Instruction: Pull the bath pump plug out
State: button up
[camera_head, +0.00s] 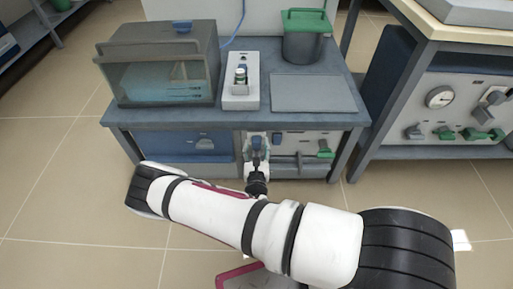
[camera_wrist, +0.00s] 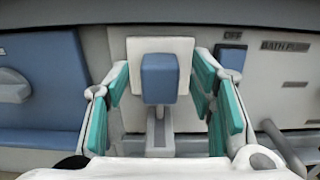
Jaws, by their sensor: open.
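In the wrist view a blue block-shaped plug (camera_wrist: 160,76) sits on a white square plate (camera_wrist: 134,52) on the panel. A grey bar shows just below it. My gripper (camera_wrist: 162,92) is open, with teal finger pads to the left and right of the plug and gaps on both sides. In the head view my gripper (camera_head: 257,150) is at the front panel under the bench top, and it hides the plug there. A label beginning "BATH P" (camera_wrist: 285,46) is on the panel to the right.
A blue switch (camera_wrist: 230,58) under an "OFF" label is close to the right finger. A blue panel (camera_wrist: 50,70) lies left. On the bench stand a clear water bath (camera_head: 165,75), a small white device (camera_head: 241,85) and a green-lidded pot (camera_head: 304,40). A green-handled valve (camera_head: 323,150) is right of my gripper.

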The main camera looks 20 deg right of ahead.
jog(key=shift+c, duration=0.2)
grip_shut()
jog(key=shift+p+v, duration=1.15)
jog(key=shift+v, duration=0.7)
jog(key=shift+s, duration=0.15)
jog(key=shift+o, duration=0.2)
grip_release()
jog(key=v, duration=1.2)
jog(key=shift+r, duration=0.1)
